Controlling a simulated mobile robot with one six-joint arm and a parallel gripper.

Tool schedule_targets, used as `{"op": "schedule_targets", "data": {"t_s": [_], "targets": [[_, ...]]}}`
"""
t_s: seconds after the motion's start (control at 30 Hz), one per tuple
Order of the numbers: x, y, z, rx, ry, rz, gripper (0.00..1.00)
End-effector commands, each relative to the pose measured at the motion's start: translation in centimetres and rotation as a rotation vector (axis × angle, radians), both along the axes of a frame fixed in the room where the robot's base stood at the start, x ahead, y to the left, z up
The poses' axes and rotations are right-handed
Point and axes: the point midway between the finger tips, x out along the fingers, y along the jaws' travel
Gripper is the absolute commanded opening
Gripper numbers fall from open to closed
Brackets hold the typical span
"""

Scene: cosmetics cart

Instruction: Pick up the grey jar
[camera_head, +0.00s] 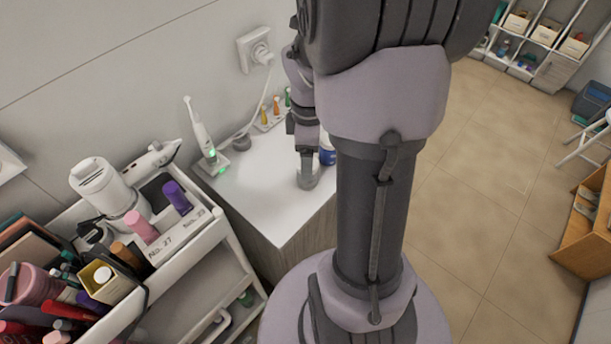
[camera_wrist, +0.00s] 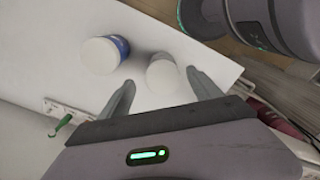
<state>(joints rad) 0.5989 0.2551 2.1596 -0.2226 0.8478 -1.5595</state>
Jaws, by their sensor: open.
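The grey jar (camera_head: 309,177) stands on the white cabinet top near its front edge, partly hidden by my gripper (camera_head: 307,152) in the head view. In the wrist view the pale grey jar (camera_wrist: 162,74) lies between the tips of my open gripper (camera_wrist: 160,80), close to the right fingertip. The fingers do not appear closed on it. I cannot tell how far above or around the jar the fingertips are.
A blue-and-white jar (camera_wrist: 103,53) stands close beside the grey jar; its blue side (camera_head: 328,157) shows in the head view. An electric toothbrush (camera_head: 201,130) stands at the back left. A loaded white cart (camera_head: 215,232) is at the left.

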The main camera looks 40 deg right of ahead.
Motion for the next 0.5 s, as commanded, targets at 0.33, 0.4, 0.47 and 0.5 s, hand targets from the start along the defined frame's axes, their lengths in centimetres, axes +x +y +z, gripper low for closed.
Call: {"op": "schedule_targets", "data": {"t_s": [0.33, 0.4, 0.47, 0.5], "targets": [[-0.1, 0.6, -5.4, 0.001, 0.001, 0.000, 0.74], [-0.1, 0.5, -5.8, -0.001, -0.001, 0.000, 0.74], [0.0, 0.5, -5.6, -0.001, -0.002, 0.000, 0.74], [0.0, 0.5, -5.6, -0.001, -0.002, 0.000, 0.74]]}}
